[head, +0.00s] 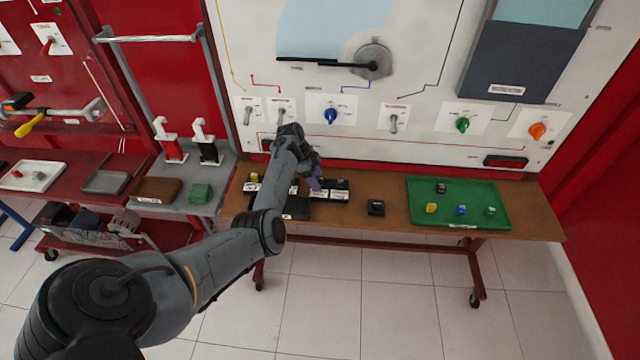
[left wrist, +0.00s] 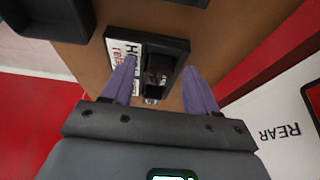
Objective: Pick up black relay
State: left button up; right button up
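My left gripper (head: 315,183) is over the brown table, at the row of black labelled sockets (head: 338,195). In the left wrist view its purple fingers (left wrist: 160,84) are spread apart with a gap between them. A black socket with a white label (left wrist: 150,48) lies ahead of the fingers, and a dark block, apparently a black relay (left wrist: 160,70), sits in it between the fingertips. I cannot tell whether the fingers touch it. Another black relay (head: 441,187) lies on the green tray (head: 480,188). My right gripper is in neither view.
Yellow (head: 431,208), blue (head: 461,210) and green (head: 491,210) relays also lie on the green tray. A black box (head: 376,208) stands alone on the table, with bare wood around it. The white switch panel (head: 420,70) rises behind the table.

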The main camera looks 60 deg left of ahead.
pick_arm(q)
jog(key=c, duration=1)
jog(key=shift+r, duration=0.1)
jog(key=shift+r, duration=0.5)
jog(key=r, duration=0.1)
jog(key=r+p, duration=0.1)
jog(key=r, duration=0.1)
jog(key=shift+w+d+r+p, duration=0.3)
jog(key=shift+w, duration=0.05)
jog(key=w+d+r+p, duration=0.2)
jog(key=r, duration=0.2)
jog(key=w+d+r+p, duration=0.2)
jog(key=w+r, duration=0.1)
jog(key=r, duration=0.1)
jog(key=w+d+r+p, duration=0.2)
jog(key=w+r+p, duration=0.1)
jog(key=r, duration=0.1)
jog(key=shift+w+d+r, duration=0.15)
jog(key=shift+w+d, duration=0.1)
jog(key=shift+d, duration=0.05)
